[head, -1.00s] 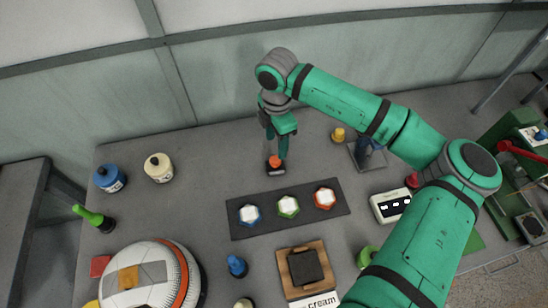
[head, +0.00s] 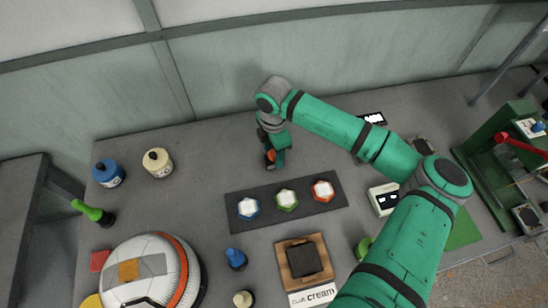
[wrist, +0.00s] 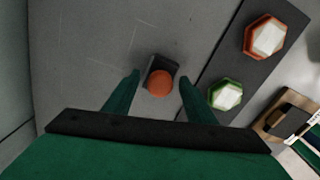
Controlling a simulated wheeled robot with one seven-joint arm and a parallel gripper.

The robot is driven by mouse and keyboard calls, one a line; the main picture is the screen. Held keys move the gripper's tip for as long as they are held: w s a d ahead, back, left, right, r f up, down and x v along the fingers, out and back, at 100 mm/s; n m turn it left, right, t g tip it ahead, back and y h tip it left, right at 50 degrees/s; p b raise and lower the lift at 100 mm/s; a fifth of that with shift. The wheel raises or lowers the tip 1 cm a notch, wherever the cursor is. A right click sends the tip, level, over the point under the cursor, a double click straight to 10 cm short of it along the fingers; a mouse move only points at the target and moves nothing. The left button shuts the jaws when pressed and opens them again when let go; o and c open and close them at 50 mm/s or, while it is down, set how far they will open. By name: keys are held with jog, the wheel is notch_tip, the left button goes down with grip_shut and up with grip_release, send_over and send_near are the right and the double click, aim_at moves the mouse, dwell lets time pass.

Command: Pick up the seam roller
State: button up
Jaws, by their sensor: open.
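A small tool with a round orange top on a dark block-like base stands on the table behind the pad strip; I take it to be the seam roller (wrist: 160,83), though its rolling part does not show. In the head view it is mostly covered by my gripper (head: 272,158). In the wrist view my gripper (wrist: 158,80) is open, with one finger on each side of the orange top. Gaps show between the fingers and the tool.
A dark strip with blue, green and red-orange hexagonal pieces (head: 286,200) lies just in front. The table behind the tool is clear.

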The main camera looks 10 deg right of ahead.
jog(key=shift+c, duration=0.6)
jog(key=shift+w, duration=0.1)
grip_shut()
jog(key=shift+r, duration=0.1)
jog(key=shift+r, duration=0.5)
notch_tip(320, 180, up, 2)
jog(key=shift+r, duration=0.1)
jog(key=s+d+r, duration=0.5)
jog(key=s+r, duration=0.4)
jog(key=s, duration=0.4)
jog(key=shift+r, duration=0.35)
